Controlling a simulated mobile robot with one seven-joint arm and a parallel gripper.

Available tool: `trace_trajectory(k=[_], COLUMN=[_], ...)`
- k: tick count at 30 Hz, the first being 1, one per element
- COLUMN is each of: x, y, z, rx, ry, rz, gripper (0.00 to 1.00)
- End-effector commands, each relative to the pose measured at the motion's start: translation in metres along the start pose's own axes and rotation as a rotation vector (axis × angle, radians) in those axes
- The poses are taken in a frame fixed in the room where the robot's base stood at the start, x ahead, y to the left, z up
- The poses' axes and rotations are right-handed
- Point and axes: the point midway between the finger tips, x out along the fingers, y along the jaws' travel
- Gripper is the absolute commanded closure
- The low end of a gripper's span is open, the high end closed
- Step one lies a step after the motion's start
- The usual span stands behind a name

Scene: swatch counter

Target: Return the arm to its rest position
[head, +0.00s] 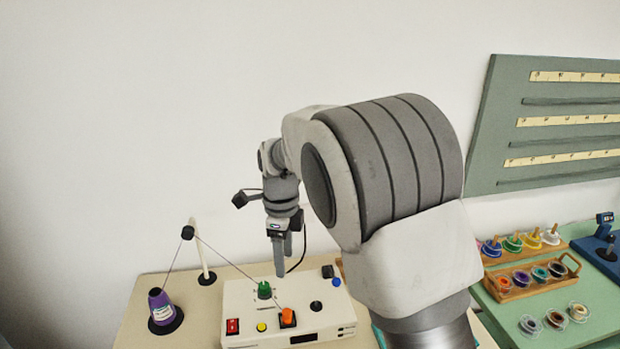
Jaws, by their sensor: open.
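My arm reaches up from the lower right of the head view and bends over to the left. My gripper (281,254) hangs from it, pointing down, above the back part of a white control box (245,297). Its two fingers look close together from this side, and I see nothing held between them. The gripper appears apart from the box and its knobs.
The box carries a green knob (264,290), an orange piece (287,316) and a red switch (232,326). A purple thread cone (160,307) and a white post (203,255) stand left. Right, a green table (560,333) holds a wooden spool tray (530,288) beneath a wall board (500,120).

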Motion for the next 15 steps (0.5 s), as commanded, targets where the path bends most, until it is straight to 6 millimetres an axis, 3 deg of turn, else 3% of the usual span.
trace_trajectory(k=[5, 15], x=[-0.028, -0.096], y=[0.004, 0.040], z=[-0.027, -0.109], rx=[-0.111, -0.526], ry=[-0.033, -0.077], rz=[-0.026, -0.150], gripper=[0.36, 0.36])
